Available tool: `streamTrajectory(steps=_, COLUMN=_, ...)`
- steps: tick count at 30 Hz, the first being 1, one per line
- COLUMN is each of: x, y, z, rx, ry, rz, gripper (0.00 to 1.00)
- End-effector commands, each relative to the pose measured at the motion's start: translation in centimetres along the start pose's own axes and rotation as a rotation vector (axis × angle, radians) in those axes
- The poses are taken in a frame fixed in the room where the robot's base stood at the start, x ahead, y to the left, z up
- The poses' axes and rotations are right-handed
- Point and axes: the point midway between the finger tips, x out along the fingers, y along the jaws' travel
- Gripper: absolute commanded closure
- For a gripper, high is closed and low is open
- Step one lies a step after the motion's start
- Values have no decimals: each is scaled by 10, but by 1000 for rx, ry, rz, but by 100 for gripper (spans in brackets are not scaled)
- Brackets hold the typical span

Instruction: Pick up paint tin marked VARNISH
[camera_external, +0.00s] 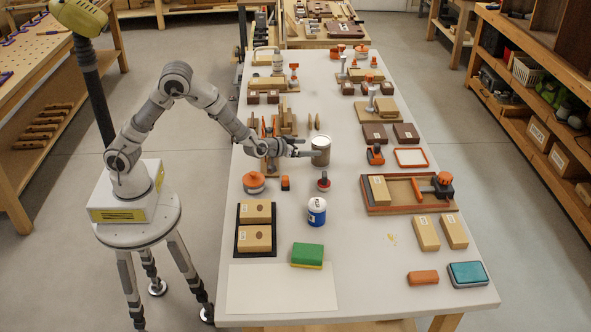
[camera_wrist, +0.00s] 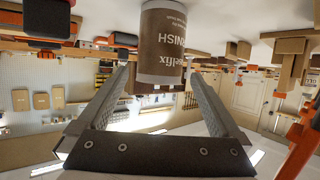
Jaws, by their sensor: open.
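The brown and grey paint tin (camera_external: 320,151) stands upright on the white bench, near its middle. In the wrist view, which is upside down, the tin (camera_wrist: 163,45) fills the top centre, and its label ends in "NISH"; the rest of the word is out of sight. My gripper (camera_external: 302,151) reaches in from the left, level with the tin. In the wrist view my gripper (camera_wrist: 158,72) is open, with one fingertip close to each side of the tin. I cannot tell whether the fingertips touch it.
Wooden blocks (camera_external: 285,122) stand just behind my gripper. An orange clamp-like tool (camera_external: 375,155) lies right of the tin. Bare bench surrounds the tin's right side.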

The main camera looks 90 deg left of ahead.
Motion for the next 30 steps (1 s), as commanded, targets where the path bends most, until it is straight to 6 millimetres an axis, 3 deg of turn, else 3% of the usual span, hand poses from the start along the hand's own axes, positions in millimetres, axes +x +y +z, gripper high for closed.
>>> streamTrajectory(steps=6, x=16, y=-1, z=-2, rx=-1, ry=2, rz=-1, gripper=0)
streamTrajectory(steps=16, x=64, y=-1, z=-2, rx=-2, ry=2, rz=-1, gripper=0)
streamTrajectory(steps=26, x=71, y=0, z=-4, rx=-1, ry=2, rz=0, gripper=0)
streamTrajectory(steps=27, x=71, y=0, z=-4, rx=-1, ry=2, rz=0, gripper=2)
streamTrajectory(steps=30, x=71, y=0, z=-4, rx=-1, ry=2, rz=0, gripper=20)
